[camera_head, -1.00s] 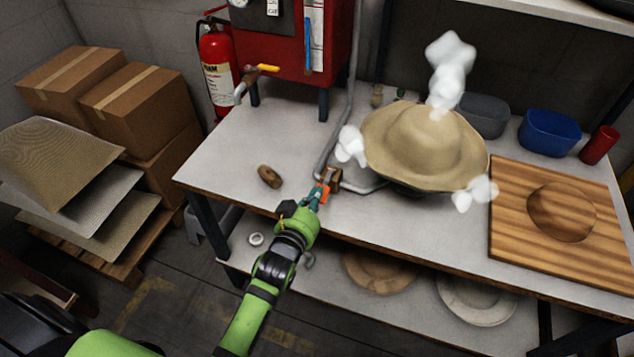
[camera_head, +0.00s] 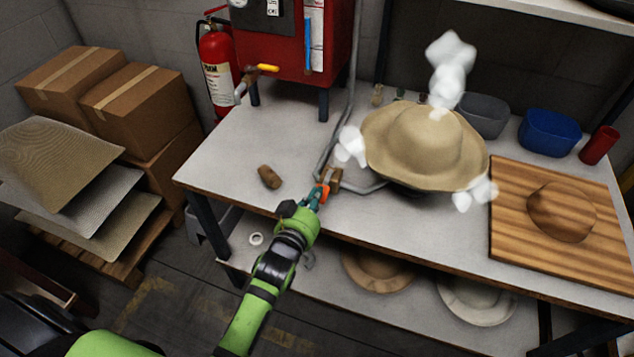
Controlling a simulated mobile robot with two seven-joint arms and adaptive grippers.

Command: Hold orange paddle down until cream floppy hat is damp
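The cream floppy hat (camera_head: 425,145) sits brim down over the steamer on the table, with white steam puffs above it and at its brim. Its crown looks tan. The orange paddle (camera_head: 324,191) is a small tab on the brass valve (camera_head: 333,177) at the table's front edge. My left gripper (camera_head: 319,196) is at the paddle, its fingertips touching or right against it. The fingers are small here and partly hidden, so I cannot tell whether they are open or shut. My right gripper is not in view.
A wooden block with a hat-shaped hollow (camera_head: 520,245) lies right of the hat. A small brown cork-like piece (camera_head: 269,177) lies left of the valve. A grey tub (camera_head: 484,118), blue tub (camera_head: 548,133) and red cup (camera_head: 599,146) stand behind. The table's left part is mostly clear.

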